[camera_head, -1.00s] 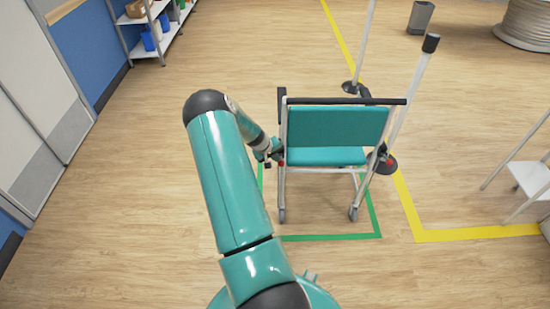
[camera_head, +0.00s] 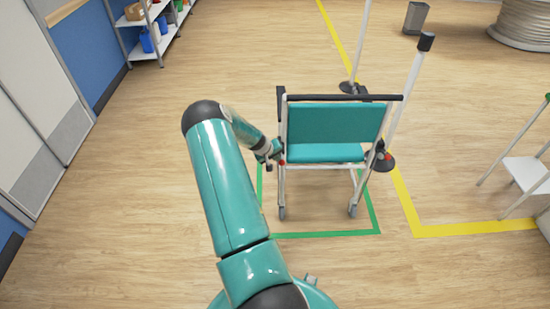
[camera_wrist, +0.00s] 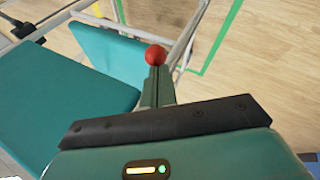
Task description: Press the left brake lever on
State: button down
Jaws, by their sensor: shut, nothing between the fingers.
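The teal chair (camera_head: 335,125) with a pale tubular frame stands inside a green floor outline. Its left brake lever has a red knob (camera_head: 282,161) low on the left side of the frame. The knob also shows in the wrist view (camera_wrist: 155,55), right at the tips of my shut fingers. My gripper (camera_head: 271,155) is just left of the knob in the head view, shut and empty. In the wrist view my gripper (camera_wrist: 156,72) points at the knob. The lever's shaft is hidden, and I cannot tell whether the fingertips touch the knob.
A second red knob (camera_head: 388,156) is on the chair's right side. Poles on dark round bases (camera_head: 353,88) stand beyond and right of the chair. A white shelf stand (camera_head: 525,172) is at the right. The floor left of my arm is clear.

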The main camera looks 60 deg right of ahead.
jog(key=f, duration=0.1)
jog(key=a+f, duration=0.1)
jog(key=f, duration=0.1)
jog(key=shift+s+a+f, duration=0.15)
jog(key=shift+s+f, duration=0.15)
jog(key=shift+r, duration=0.1)
jog(key=shift+r, duration=0.7)
jog(key=w+a+r, duration=0.1)
jog(key=a+r, duration=0.7)
jog(key=a, duration=0.2)
jog(key=shift+w, duration=0.35)
